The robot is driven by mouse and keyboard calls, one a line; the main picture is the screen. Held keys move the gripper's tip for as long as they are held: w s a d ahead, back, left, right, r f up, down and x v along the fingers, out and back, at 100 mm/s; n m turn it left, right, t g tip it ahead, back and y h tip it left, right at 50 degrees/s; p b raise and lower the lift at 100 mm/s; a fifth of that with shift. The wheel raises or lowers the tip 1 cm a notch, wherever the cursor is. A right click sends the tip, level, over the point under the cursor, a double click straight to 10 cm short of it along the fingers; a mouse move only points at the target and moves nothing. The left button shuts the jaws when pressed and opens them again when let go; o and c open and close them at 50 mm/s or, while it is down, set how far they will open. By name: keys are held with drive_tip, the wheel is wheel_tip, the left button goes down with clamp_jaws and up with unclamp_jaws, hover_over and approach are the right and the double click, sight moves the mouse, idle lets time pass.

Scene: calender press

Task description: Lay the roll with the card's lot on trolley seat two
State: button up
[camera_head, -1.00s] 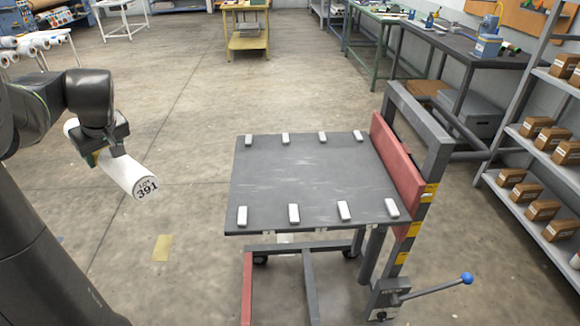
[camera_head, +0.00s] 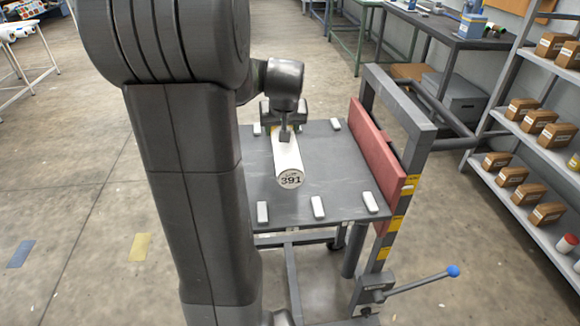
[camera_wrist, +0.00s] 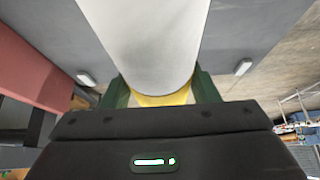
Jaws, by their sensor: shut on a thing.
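A white roll (camera_head: 287,158) with "LOT 391" on its end face is held in my gripper (camera_head: 285,134), which is shut on it. The roll is above the trolley's dark top plate (camera_head: 345,195), its labelled end toward the camera; I cannot tell the exact height. In the wrist view the roll (camera_wrist: 148,40) runs away from the jaws (camera_wrist: 162,92), with a yellow band near them. Pale seat blocks show along the plate's front edge, such as one block (camera_head: 318,207), and at the back. My arm hides the plate's left part. Seat numbers and the card are not readable.
A red upright panel (camera_head: 376,150) and grey frame (camera_head: 430,120) stand on the trolley's right side. A lever with a blue knob (camera_head: 453,271) sticks out low at right. Shelves with brown boxes (camera_head: 545,137) stand further right. Yellow and blue patches lie on the floor at left.

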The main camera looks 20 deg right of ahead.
wheel_tip(320, 180, down, 9)
idle(0.4)
drive_tip(key=shift+f+b, duration=0.2)
drive_tip(key=shift+b, duration=0.1)
drive_tip(key=o, duration=1.3)
drive_tip(key=shift+c, duration=0.2)
drive_tip(key=shift+s+r, duration=0.1)
drive_tip(key=shift+r, duration=0.3)
drive_tip(key=p+v, duration=0.1)
drive_tip(key=v, duration=1)
drive_tip(key=shift+s+a+r, duration=0.1)
drive_tip(key=shift+s+r, duration=0.1)
drive_tip(key=shift+r, duration=0.05)
